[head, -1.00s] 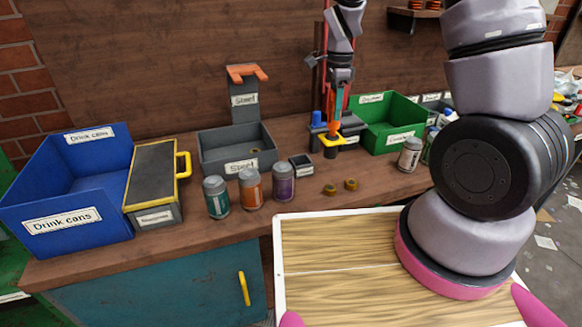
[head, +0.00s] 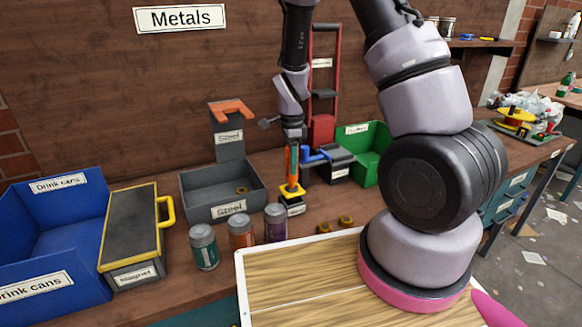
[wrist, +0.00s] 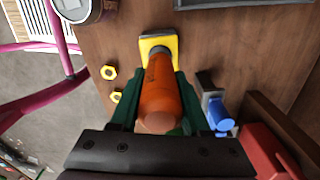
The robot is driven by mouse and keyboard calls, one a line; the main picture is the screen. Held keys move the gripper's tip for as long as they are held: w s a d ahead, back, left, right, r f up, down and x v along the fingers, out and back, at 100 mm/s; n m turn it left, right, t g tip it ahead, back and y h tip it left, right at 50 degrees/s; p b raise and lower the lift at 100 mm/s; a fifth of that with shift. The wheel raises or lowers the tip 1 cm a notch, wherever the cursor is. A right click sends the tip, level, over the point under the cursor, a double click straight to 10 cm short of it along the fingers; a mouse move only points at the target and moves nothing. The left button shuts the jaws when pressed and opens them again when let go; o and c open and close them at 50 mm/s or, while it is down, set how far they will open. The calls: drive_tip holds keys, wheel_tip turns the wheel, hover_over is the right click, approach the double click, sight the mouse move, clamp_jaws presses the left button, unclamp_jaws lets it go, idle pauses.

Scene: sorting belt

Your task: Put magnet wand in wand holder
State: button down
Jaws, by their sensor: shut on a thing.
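The magnet wand (head: 293,170) has an orange handle and a yellow-edged foot, and hangs upright from my gripper (head: 293,150). The wrist view shows my gripper (wrist: 160,108) shut around the orange handle of the wand (wrist: 160,85), with the foot pointing away from the camera. In the head view the foot is just right of the grey Steel tray (head: 190,207), in front of or above a small labelled box. The orange two-pronged bracket (head: 232,109) on a grey post behind the tray looks like the wand holder. It is empty, left of and higher than the foot.
Several cans, including a teal one (head: 204,248), stand before the tray. Brass nuts (head: 345,221) lie on the bench. A blue Drink cans bin (head: 40,205) and yellow-edged Magnet box (head: 135,270) are left. A blue-handled device (head: 335,160) and green bin (head: 370,165) are right.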

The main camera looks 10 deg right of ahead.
drive_tip(key=shift+f, duration=0.6)
drive_tip(key=shift+s+f, duration=0.1)
drive_tip(key=shift+f, duration=0.5)
drive_tip(key=shift+c, duration=1.9)
unclamp_jaws()
